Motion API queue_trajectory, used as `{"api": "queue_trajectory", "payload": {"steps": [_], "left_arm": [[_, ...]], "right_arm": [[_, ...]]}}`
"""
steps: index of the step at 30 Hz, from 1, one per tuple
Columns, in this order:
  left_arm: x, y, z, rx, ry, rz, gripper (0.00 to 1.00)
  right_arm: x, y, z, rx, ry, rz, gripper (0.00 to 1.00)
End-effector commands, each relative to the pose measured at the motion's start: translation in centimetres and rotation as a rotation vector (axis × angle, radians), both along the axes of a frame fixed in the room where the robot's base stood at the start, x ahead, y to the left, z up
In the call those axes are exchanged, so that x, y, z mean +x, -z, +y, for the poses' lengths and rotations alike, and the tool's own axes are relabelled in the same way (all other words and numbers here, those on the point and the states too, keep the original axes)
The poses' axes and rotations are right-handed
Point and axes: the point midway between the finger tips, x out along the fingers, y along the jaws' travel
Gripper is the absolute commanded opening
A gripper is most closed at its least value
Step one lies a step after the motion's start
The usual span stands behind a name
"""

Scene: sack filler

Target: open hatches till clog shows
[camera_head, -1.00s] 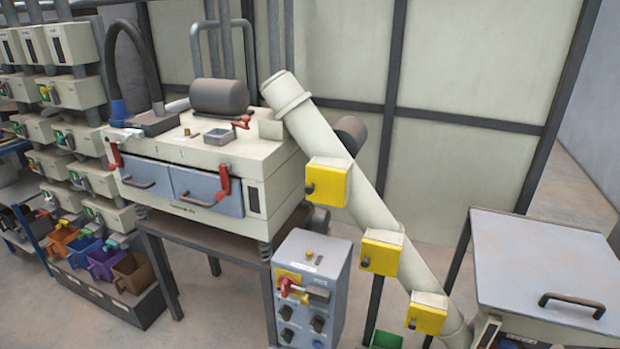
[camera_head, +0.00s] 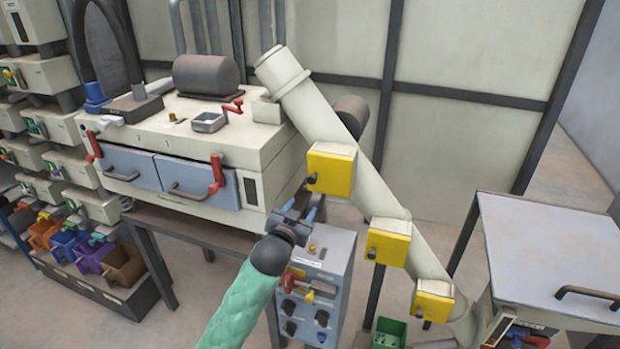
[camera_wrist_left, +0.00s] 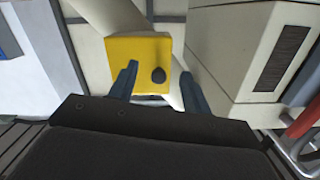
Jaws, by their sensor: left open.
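Three yellow hatches sit along a sloping cream pipe (camera_head: 376,184): the upper hatch (camera_head: 333,171), the middle hatch (camera_head: 389,244) and the lower hatch (camera_head: 434,303). Each has a dark knob, and all three look closed. No clog is visible. My left gripper (camera_head: 306,203) is open and empty, just below and left of the upper hatch. In the left wrist view a yellow hatch (camera_wrist_left: 131,62) with its dark knob lies ahead, between and beyond the open fingers (camera_wrist_left: 160,85). I cannot tell whether a finger touches it. My right gripper is not in view.
A grey control box (camera_head: 318,270) with knobs stands below my left gripper. A cream machine (camera_head: 190,145) with blue-grey doors and red handles is to the left. A lidded bin (camera_head: 555,250) stands right, and a green box (camera_head: 389,333) is below the pipe.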

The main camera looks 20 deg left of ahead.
Motion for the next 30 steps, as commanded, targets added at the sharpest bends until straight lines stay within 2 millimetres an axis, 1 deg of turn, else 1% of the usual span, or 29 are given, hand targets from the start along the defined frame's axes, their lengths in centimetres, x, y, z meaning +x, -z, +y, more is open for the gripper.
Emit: {"api": "queue_trajectory", "payload": {"steps": [1,3,6,9,10,12,13,20,24,30], "left_arm": [[0.4,-1.6,0.0,0.002,0.005,-0.035,0.48],[0.7,-2.9,0.0,0.003,0.008,-0.065,0.48],[1.0,-3.7,0.0,0.004,0.011,-0.083,0.48],[1.6,-3.8,0.0,0.004,0.01,-0.083,0.48],[1.9,-3.8,0.0,0.004,0.009,-0.082,0.48],[2.7,-4.0,-0.1,0.004,0.01,-0.083,0.48],[3.1,-4.0,-0.1,0.005,0.01,-0.083,0.48],[5.9,-3.9,-0.2,0.004,0.01,-0.082,0.48],[7.4,-3.9,-0.3,0.003,0.01,-0.082,0.48],[8.5,-3.6,-0.3,0.003,0.01,-0.082,0.48]], "right_arm": [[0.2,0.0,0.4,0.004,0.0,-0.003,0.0],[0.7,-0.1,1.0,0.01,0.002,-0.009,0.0],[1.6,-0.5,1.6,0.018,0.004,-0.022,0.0],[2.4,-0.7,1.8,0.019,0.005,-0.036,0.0],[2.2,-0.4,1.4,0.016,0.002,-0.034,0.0],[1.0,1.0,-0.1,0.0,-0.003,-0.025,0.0],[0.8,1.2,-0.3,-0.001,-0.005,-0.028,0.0],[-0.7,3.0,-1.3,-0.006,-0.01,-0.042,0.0],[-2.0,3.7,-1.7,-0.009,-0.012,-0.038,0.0],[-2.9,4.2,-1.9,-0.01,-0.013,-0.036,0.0]]}}
